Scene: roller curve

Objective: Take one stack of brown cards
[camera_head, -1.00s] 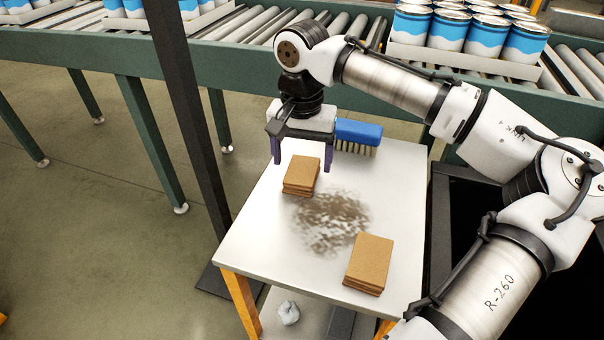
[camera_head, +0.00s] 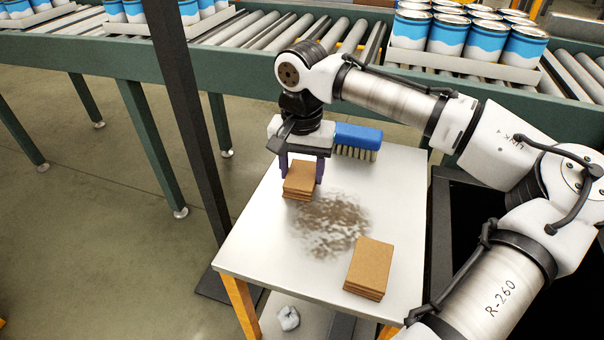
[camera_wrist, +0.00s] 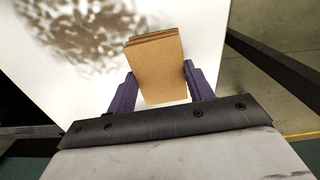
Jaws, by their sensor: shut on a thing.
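Two stacks of brown cards are on the white table. My gripper (camera_head: 302,172) is shut on the farther stack (camera_head: 300,180), with one purple finger on each side of it. In the wrist view this stack (camera_wrist: 155,66) sits between the two fingers (camera_wrist: 159,88), its near end between them and its far end sticking out past them. I cannot tell whether it is touching the tabletop or slightly above it. The other stack (camera_head: 369,268) lies on the table near its front right part, apart from my gripper.
A brush with a blue back (camera_head: 358,136) stands behind my gripper. A dark smudge (camera_head: 330,225) marks the white tabletop (camera_head: 265,260). A dark post (camera_head: 190,120) rises close to the table's left edge. A roller conveyor (camera_head: 240,70) with trays of blue-and-white cans (camera_head: 470,35) runs behind.

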